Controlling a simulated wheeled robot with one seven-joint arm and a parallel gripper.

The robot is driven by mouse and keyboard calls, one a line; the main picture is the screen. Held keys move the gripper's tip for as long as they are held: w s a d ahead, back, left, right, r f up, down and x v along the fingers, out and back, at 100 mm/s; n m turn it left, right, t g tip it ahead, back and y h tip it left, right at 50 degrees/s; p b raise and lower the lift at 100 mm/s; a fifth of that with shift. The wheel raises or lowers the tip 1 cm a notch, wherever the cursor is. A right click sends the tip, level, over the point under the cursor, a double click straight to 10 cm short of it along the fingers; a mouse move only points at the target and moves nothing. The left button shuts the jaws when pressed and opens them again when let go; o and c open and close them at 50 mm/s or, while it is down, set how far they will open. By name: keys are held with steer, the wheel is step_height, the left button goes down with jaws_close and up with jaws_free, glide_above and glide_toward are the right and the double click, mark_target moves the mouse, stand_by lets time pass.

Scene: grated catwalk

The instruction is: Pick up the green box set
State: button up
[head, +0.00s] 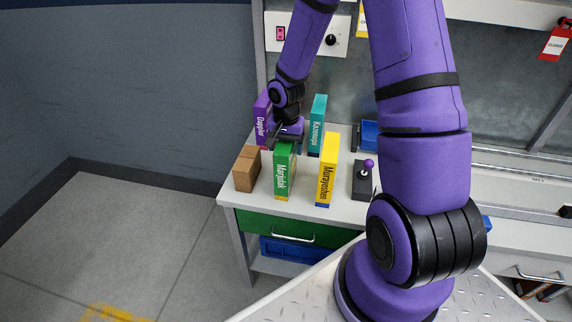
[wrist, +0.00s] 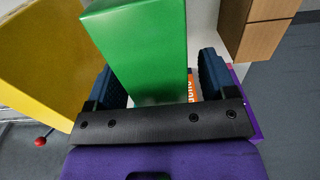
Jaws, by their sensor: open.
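The green box set (head: 283,172), with white lettering on its front, stands upright on the light table. My gripper (head: 288,133) is at the top rear of it, pointing down. In the wrist view the green box (wrist: 142,50) lies between the two dark fingers of my gripper (wrist: 160,78), one finger on each side. The jaws are open, with a gap showing on the right side; whether the left finger touches the box I cannot tell. The box's lower part is hidden in the wrist view.
A yellow box (head: 327,170) stands close right of the green one, a brown box (head: 247,169) close left. A purple box (head: 261,117) and a teal box (head: 317,124) stand behind. A purple-knobbed joystick (head: 363,181) and a blue bin (head: 369,134) are further right.

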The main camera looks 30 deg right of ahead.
steer(key=shift+f, duration=0.5)
jaws_close()
steer(key=shift+r, duration=0.15)
